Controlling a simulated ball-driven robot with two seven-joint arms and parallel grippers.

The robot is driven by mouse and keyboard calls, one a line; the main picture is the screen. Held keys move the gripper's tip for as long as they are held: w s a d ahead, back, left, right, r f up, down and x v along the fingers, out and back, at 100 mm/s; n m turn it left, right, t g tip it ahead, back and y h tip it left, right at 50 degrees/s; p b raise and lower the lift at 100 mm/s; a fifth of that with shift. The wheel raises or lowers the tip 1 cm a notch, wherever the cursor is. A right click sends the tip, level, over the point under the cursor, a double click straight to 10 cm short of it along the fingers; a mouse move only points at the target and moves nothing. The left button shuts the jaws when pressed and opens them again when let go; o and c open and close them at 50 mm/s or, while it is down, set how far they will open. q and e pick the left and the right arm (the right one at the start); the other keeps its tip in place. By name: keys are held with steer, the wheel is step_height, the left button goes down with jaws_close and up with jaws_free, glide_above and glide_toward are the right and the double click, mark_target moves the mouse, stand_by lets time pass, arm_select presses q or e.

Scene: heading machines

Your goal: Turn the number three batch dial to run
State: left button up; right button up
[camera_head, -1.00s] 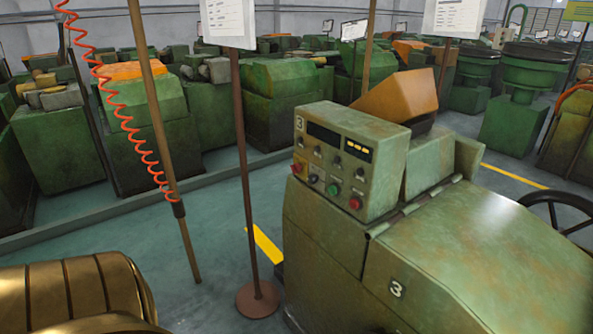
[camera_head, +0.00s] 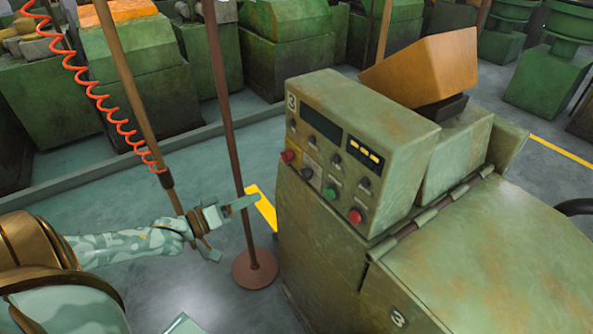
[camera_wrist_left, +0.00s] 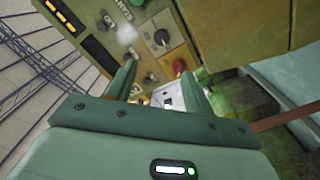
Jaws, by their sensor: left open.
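The number three machine's control box (camera_head: 345,150) stands right of centre in the head view, with a "3" plate at its upper left corner. A black dial (camera_head: 306,173) sits low on its front on a pale plate, between a red button (camera_head: 287,157) and a green button (camera_head: 330,193). In the left wrist view this dial (camera_wrist_left: 161,37) shows a white pointer mark; its lettering is too small to read. My left gripper (camera_head: 237,227) is open and empty, left of the panel and apart from it. Its fingers (camera_wrist_left: 158,72) point toward the panel. My right gripper is out of view.
A thin brown post on a round base (camera_head: 255,268) stands close behind my left gripper. A brown pole with a red coiled cable (camera_head: 110,100) hangs to the left. Another red button (camera_head: 355,215) is lower right on the panel. Green machines fill the background.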

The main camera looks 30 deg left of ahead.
mark_target(302, 175)
arm_select(q)
steer(key=b+x, duration=0.2)
steer(key=x, duration=1.4)
steer(key=shift+w+f, duration=0.1)
steer(key=shift+w, duration=0.05)
steer(key=shift+c, duration=0.3)
steer(key=c, duration=0.9)
